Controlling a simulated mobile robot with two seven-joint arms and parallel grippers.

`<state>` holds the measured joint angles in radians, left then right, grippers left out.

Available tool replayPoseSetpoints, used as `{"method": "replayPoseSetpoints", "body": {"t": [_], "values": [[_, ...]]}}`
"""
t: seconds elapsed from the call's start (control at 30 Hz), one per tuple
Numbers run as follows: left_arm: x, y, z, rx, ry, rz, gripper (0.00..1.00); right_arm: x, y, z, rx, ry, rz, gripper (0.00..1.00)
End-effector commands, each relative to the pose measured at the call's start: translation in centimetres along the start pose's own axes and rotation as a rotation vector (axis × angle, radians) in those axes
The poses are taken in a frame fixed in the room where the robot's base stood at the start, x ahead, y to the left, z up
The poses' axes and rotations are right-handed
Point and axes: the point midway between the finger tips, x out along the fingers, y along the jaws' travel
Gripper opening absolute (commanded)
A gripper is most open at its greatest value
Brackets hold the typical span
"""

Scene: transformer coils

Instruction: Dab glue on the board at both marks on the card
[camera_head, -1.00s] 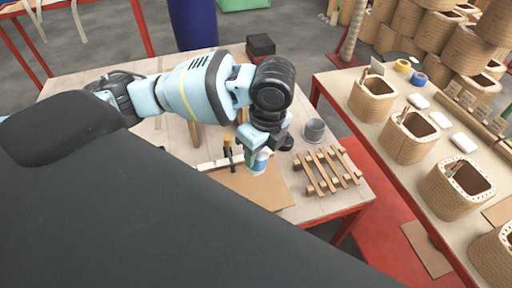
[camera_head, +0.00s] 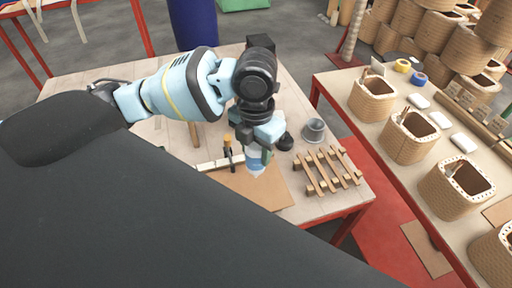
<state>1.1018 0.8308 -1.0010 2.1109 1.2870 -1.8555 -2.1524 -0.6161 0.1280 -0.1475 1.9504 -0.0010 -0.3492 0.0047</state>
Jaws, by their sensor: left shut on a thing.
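My left gripper (camera_head: 262,145) comes in from the left and is shut on a small white and blue glue bottle (camera_head: 256,162). The bottle points down over the brown board (camera_head: 262,193) on the table; I cannot tell whether its tip touches the board. A pale strip (camera_head: 207,165), perhaps the card, lies along the board's back edge; marks on it are too small to make out. My right gripper is not in view.
A wooden slatted rack (camera_head: 326,171) stands right of the board, with a grey metal cup (camera_head: 314,130) behind it. A hammer-like tool (camera_head: 228,152) is left of the bottle. The right-hand table (camera_head: 395,165) holds several woven coils. My dark body covers the lower left.

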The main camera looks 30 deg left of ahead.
Motion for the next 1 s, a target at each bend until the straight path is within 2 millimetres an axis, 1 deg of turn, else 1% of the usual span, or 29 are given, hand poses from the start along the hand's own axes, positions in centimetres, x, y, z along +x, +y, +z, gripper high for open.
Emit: {"method": "replayPoseSetpoints", "body": {"t": [0.27,0.73,1.0], "values": [[0.4,0.0,0.0,0.005,0.002,-0.001,0.17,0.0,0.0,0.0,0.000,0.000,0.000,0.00],[4.2,0.0,0.0,0.003,0.002,-0.001,0.17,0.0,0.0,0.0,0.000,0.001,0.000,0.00],[5.2,0.0,0.0,0.004,0.000,0.000,0.17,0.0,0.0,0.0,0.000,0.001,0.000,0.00]]}}
